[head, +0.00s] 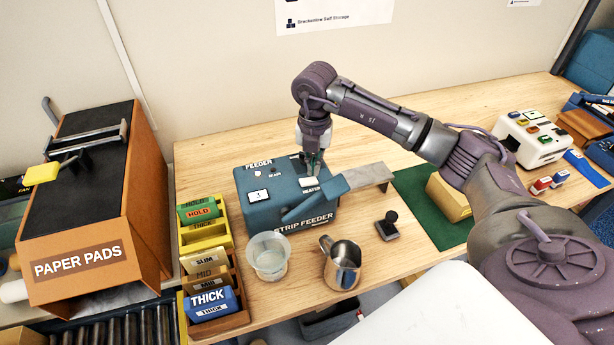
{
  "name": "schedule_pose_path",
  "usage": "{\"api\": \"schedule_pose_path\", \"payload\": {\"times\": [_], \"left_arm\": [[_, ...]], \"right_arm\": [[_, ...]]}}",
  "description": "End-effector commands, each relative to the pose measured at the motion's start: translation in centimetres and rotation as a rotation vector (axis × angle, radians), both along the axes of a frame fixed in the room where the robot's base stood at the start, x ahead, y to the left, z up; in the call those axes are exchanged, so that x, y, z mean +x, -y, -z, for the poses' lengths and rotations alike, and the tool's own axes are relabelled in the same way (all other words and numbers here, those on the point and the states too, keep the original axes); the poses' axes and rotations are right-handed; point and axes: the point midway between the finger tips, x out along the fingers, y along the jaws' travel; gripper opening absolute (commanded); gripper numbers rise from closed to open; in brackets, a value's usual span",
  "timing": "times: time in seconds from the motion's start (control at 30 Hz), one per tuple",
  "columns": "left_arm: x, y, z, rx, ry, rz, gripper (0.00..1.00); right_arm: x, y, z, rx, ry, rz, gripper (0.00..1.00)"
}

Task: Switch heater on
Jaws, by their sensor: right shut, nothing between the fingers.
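The strip feeder (268,206) is a blue box on the wooden bench, left of the middle in the head view. On its top are a white key (258,196) at the left and a white key (309,182) with the label HEATER beside it. A small reddish lamp shows near the back of its top. My right gripper (314,168) is shut and empty, pointing down just above or at the heater key. I cannot tell if the fingertips touch it. The gripper hides part of the feeder's back right top. My left gripper is not in view.
A clear cup (268,256), a metal jug (343,265) and a dark stamp (388,226) stand in front of the feeder. Racks of labelled blocks (212,300) stand at left, beside the paper pads box (84,262). A green mat (425,195) lies at right under my arm.

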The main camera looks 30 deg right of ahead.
Motion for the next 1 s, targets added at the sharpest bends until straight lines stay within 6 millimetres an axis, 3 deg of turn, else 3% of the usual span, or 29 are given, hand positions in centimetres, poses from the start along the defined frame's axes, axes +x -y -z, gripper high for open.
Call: {"api": "schedule_pose_path", "payload": {"times": [0.5, 1.0], "left_arm": [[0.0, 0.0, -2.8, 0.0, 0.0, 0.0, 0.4], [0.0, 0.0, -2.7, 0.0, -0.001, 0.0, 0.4]], "right_arm": [[0.0, 0.0, -4.3, 0.001, 0.001, 0.0, 0.0], [0.0, 0.0, -4.3, 0.001, 0.001, 0.0, 0.0]]}}
